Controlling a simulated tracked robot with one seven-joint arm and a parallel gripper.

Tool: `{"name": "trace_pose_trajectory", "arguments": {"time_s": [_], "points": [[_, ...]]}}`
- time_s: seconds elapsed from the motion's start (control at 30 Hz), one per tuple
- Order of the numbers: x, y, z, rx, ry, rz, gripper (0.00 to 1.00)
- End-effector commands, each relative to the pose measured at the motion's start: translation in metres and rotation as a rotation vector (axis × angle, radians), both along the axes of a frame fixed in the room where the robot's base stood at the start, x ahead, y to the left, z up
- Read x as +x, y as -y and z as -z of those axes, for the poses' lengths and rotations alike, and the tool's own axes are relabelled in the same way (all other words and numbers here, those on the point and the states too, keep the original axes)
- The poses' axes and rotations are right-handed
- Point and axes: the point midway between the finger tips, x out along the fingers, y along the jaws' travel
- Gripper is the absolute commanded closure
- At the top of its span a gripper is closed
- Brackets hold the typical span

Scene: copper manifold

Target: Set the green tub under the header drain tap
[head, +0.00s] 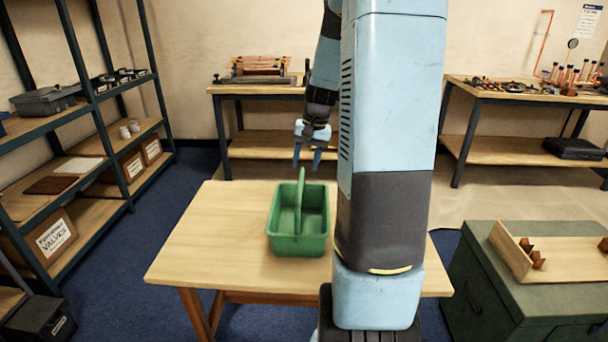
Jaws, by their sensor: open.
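The green tub (298,245) stands upright on a wooden table (200,240) in front of me. It has a raised handle (300,190) along its middle, and it looks empty. My gripper (307,160) points down with its two blue fingers apart and nothing between them. It is above the tub's handle, near its far end; I cannot tell the exact gap. A copper pipe assembly with upright pipes (573,76) stands on the right back bench. I cannot make out a drain tap on it at this size.
A back bench (250,90) holds a copper piece in a fixture. Shelving (110,160) with boxes stands at left. A green chest (490,290) bearing a wooden tray (560,262) is at right. My arm hides part of the table. Floor shows between table and benches.

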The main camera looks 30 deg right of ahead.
Motion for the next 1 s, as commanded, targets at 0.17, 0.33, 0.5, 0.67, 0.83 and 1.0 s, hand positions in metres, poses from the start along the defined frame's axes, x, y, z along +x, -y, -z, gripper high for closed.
{"name": "trace_pose_trajectory", "arguments": {"time_s": [0.17,0.33,0.5,0.67,0.83,1.0], "points": [[-0.002,0.003,-0.015,0.000,0.000,0.000,0.51],[-0.007,-0.008,-0.029,-0.018,0.011,-0.023,0.51],[-0.026,-0.042,-0.059,-0.075,0.052,-0.095,0.51],[-0.052,-0.078,-0.087,-0.134,0.102,-0.176,0.51],[-0.085,-0.111,-0.112,-0.191,0.161,-0.258,0.51],[-0.121,-0.139,-0.130,-0.240,0.226,-0.338,0.51]]}}
